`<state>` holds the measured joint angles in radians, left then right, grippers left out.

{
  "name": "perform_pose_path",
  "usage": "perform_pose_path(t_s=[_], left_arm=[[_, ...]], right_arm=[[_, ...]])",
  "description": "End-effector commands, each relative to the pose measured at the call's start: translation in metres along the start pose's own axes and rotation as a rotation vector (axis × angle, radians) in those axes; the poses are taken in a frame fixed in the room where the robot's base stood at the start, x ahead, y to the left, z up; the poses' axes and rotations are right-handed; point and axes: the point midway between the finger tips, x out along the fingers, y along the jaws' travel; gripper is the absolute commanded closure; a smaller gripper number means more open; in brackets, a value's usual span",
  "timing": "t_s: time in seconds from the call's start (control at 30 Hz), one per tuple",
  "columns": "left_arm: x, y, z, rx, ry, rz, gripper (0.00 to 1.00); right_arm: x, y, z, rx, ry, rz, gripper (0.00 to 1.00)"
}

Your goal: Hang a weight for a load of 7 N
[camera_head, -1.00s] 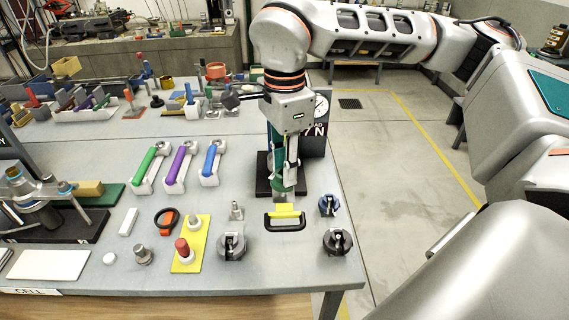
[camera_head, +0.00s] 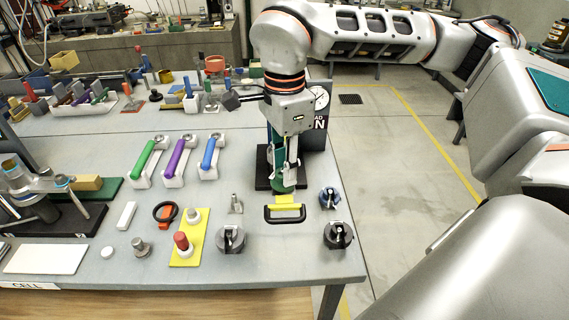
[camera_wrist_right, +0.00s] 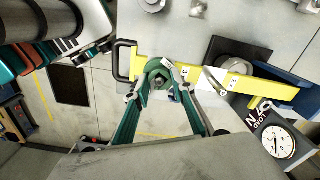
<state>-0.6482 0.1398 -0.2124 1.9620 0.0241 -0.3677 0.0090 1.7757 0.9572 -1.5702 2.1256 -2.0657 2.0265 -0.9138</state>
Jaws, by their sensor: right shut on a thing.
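My right gripper (camera_head: 284,184) points down over the front of a black stand (camera_head: 262,182). In the right wrist view its green fingers (camera_wrist_right: 159,88) are shut on a round green weight (camera_wrist_right: 158,72) with a hexagonal middle. The weight is beside a yellow bar (camera_wrist_right: 205,77) with markings and a black end handle; I cannot tell whether they touch. In the head view, the yellow part (camera_head: 287,199) and black handle (camera_head: 285,216) show just in front of the gripper.
A dial gauge (camera_wrist_right: 278,142) and a partly hidden load sign (camera_head: 319,123) stand behind the gripper. Green, purple and blue handles (camera_head: 178,160) lie to the left. A yellow plate (camera_head: 187,250) bears a red-topped piece. The table's right edge is close.

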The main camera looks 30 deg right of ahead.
Motion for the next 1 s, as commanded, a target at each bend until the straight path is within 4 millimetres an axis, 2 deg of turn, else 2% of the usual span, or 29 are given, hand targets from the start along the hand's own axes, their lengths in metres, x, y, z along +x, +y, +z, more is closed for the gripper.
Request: perform_pose_path(t_s=[0.43,0.47,0.53,0.87,1.0], left_arm=[[0.0031,0.0011,0.0058,-0.001,-0.002,0.001,0.6],[0.0031,0.0011,0.0058,-0.001,-0.002,0.001,0.6],[0.0029,0.001,0.0053,-0.001,-0.002,0.0,0.6],[0.0022,0.001,0.0067,0.0,-0.004,0.001,0.6],[0.0023,0.0009,0.0066,0.001,-0.004,0.0,0.6]], right_arm=[[0.0105,-0.0002,0.0,0.0,0.0,-0.001,1.0],[0.0105,-0.0002,0.0,0.0,-0.001,-0.001,0.73],[0.0098,-0.0003,0.0,0.0,-0.001,-0.001,0.56],[0.0097,0.0,0.0,0.0,0.0,0.0,0.56],[0.001,-0.0006,0.0003,-0.001,-0.001,-0.002,0.56]])
